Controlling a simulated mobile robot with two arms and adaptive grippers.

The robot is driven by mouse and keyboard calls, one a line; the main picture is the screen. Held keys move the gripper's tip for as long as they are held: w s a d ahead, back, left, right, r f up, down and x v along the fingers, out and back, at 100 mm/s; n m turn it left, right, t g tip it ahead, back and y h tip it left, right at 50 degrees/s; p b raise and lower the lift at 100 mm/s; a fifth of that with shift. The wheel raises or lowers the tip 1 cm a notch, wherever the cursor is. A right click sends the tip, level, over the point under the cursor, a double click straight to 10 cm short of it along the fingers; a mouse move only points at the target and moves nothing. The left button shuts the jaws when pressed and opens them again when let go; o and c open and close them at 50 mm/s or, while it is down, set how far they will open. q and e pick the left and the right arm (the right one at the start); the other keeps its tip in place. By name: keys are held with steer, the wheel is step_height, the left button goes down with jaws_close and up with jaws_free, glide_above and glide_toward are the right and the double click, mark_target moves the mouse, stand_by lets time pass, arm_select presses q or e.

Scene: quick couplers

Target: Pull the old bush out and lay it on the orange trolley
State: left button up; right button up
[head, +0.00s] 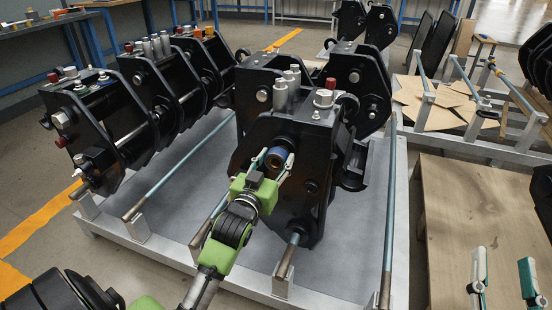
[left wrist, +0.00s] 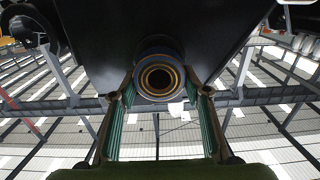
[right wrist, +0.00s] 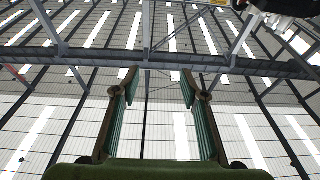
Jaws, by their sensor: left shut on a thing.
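The old bush (head: 276,157), a dark blue ring with a copper-coloured edge, is at the front face of the black quick coupler (head: 308,140) in the middle of the head view. In the left wrist view the bush (left wrist: 160,77) shows end-on, against the black plate. My left gripper (head: 275,164) is shut on the bush, one finger on each side. How far the bush sits in its bore is hidden. My right gripper (head: 505,278) is open and empty at the lower right; its fingers (right wrist: 158,88) are apart in the right wrist view. I cannot make out an orange trolley.
More black couplers (head: 120,125) stand at the left on the grey pallet frame (head: 170,215) with blue-grey bars. A wooden table (head: 455,205) is at the right, under my right gripper. A rack with cardboard (head: 430,105) stands behind it. Orange floor stripes (head: 40,215) run at the left.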

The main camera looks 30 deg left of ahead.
mark_target(271, 167)
arm_select(q)
steer(key=shift+p+v, duration=0.4)
steer(key=shift+v, duration=0.4)
steer(key=shift+s+r, duration=0.1)
steer(key=shift+s, duration=0.1)
arm_select(e)
steer(key=shift+w+d+f+g+h, duration=0.15)
steer(key=shift+f+g, duration=0.3)
steer(key=shift+f, duration=0.45)
steer(key=shift+w+f+g+h, duration=0.1)
steer(key=shift+f+g, duration=0.4)
steer(key=shift+f, duration=0.35)
steer(key=shift+w+d+f+g+h, duration=0.15)
steer(key=shift+f+g, duration=0.3)
steer(key=shift+f, duration=0.45)
arm_select(q)
steer(key=shift+s+d+p, duration=0.15)
steer(key=shift+s+p, duration=0.25)
steer(key=shift+s, duration=0.15)
steer(key=shift+p+v, duration=0.65)
steer(key=shift+v, duration=0.8)
arm_select(e)
step_height(271, 167, down, 10)
steer(key=s+d+g+h, duration=0.1)
steer(key=s+d+g, duration=0.1)
steer(key=g, duration=0.3)
steer(key=shift+s+h, duration=0.3)
steer(key=shift+s+a, duration=0.1)
